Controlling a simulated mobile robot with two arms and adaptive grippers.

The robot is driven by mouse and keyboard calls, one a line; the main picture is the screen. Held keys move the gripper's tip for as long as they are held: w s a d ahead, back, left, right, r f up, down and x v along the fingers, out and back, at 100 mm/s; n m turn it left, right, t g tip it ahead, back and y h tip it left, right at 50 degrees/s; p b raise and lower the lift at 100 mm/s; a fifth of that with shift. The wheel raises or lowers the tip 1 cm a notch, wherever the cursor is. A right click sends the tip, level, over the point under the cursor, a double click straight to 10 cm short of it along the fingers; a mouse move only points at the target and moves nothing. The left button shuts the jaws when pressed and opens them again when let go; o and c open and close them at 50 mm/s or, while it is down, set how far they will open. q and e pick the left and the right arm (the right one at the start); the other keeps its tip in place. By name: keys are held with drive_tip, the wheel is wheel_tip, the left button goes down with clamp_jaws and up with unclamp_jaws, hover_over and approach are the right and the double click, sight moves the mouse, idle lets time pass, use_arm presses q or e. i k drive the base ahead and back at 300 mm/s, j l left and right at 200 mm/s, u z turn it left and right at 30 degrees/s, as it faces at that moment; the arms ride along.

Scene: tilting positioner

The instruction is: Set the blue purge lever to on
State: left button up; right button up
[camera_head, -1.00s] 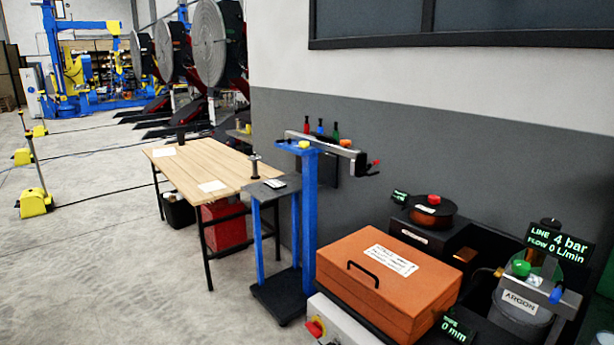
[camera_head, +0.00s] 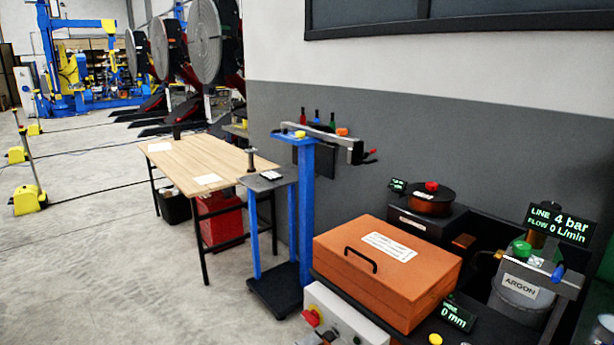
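The blue purge lever (camera_head: 558,273) is at the far right, on the grey bar beside the cylinder labelled ARGON (camera_head: 519,291). It shows as a small blue handle at the bar's right part; its exact setting is too small to tell. A green knob (camera_head: 521,249) sits to its left on the same assembly. The display (camera_head: 560,225) above reads line 4 bar and flow 0 L/min.
An orange box (camera_head: 390,268) with a black handle stands left of the cylinder. A grey control box (camera_head: 343,318) is at the front. A blue stand (camera_head: 306,215) and a wooden table (camera_head: 205,163) stand further left. Open floor (camera_head: 120,265) lies at left.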

sight(562, 267)
drive_tip(key=z, duration=1.4)
